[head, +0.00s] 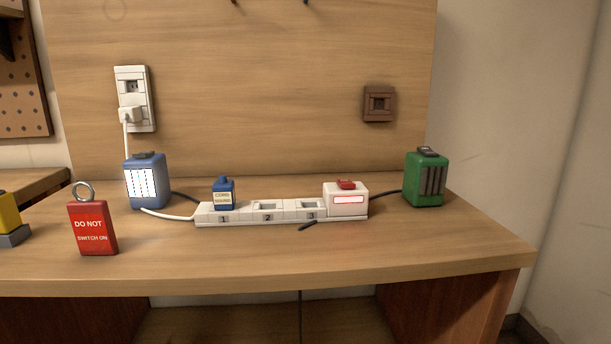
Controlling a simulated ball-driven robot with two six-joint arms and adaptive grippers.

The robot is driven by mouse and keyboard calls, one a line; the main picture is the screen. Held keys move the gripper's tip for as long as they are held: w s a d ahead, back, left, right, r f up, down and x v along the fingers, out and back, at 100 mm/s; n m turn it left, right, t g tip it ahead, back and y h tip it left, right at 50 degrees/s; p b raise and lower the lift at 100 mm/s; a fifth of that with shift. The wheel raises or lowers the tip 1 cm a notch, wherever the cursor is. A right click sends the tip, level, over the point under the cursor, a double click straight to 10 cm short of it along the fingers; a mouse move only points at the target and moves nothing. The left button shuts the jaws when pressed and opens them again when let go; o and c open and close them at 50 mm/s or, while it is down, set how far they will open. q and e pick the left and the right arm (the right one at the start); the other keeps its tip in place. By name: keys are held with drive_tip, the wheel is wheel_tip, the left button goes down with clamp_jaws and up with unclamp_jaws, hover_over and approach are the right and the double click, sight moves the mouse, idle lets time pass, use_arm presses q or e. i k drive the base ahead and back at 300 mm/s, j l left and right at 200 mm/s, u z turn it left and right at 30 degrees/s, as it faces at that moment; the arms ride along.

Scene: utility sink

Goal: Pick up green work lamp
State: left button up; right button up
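The green work lamp (424,180) stands upright on the right part of the wooden bench in the head view. It is a green box with dark vertical slats on its front and a dark piece on top. A dark cable runs from its left side toward the white end block of the power strip. Nothing touches it from the front. Neither of my grippers shows in the head view.
The power strip (265,212) lies mid-bench, with a blue plug (223,194) and a white block with a red switch (346,199). A blue lamp (147,182) and a red tag (91,228) stand left. The bench front (430,247) is clear.

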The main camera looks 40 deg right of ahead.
sight(425, 178)
drive_tip(key=z, duration=1.75)
